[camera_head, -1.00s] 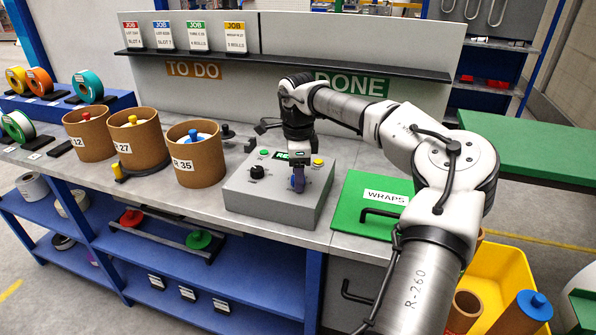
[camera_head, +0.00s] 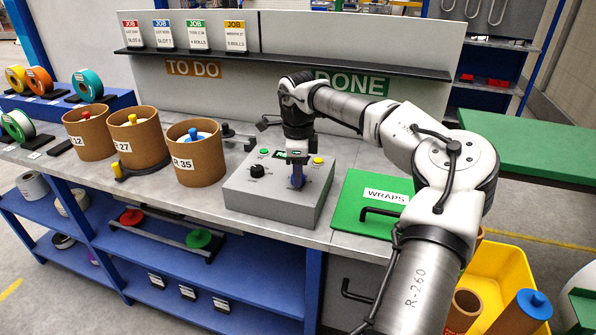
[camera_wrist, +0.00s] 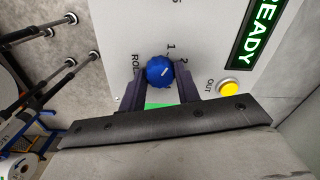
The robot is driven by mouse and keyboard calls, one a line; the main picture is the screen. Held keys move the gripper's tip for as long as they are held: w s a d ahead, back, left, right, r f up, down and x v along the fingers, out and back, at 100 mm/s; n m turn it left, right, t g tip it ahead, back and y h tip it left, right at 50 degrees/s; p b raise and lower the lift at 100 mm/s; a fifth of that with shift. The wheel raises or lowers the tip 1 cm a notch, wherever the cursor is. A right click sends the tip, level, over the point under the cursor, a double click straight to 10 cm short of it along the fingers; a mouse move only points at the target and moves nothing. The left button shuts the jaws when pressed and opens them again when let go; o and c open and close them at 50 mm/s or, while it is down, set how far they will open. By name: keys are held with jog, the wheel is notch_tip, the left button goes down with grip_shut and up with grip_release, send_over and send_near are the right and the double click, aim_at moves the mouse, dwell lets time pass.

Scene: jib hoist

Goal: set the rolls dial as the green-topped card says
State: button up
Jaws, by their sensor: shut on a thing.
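The rolls dial is a blue knob (camera_wrist: 160,71) with a white mark, on the grey control box (camera_head: 247,196). In the wrist view the mark points up and right, roughly toward the printed 2; the exact setting is hard to tell. My gripper (camera_wrist: 160,80) is shut on the knob, one dark finger on each side. In the head view my gripper (camera_head: 297,180) points down at the box and hides much of the dial. The green-topped card (camera_head: 197,36) stands third from the left on the shelf; its lower line appears to read 4 ROLLS.
The box also has a yellow OUT button (camera_wrist: 229,87), a black knob (camera_head: 257,171) and a lit READY display (camera_wrist: 258,32). A green WRAPS lid (camera_head: 360,222) lies to the right. Brown tubs (camera_head: 198,158) stand to the left.

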jog(key=m, duration=0.6)
jog(key=m+b, duration=0.1)
jog(key=m, duration=0.5)
jog(key=m+b, duration=0.1)
jog(key=m, duration=0.6)
jog(key=m+b, duration=0.1)
jog(key=m, duration=0.5)
jog(key=shift+b, duration=0.3)
jog(key=shift+m, duration=0.3)
jog(key=o, duration=1)
jog(key=shift+r, duration=0.15)
notch_tip(320, 180, up, 14)
jog(key=shift+f+b, duration=0.2)
jog(key=shift+b, duration=0.25)
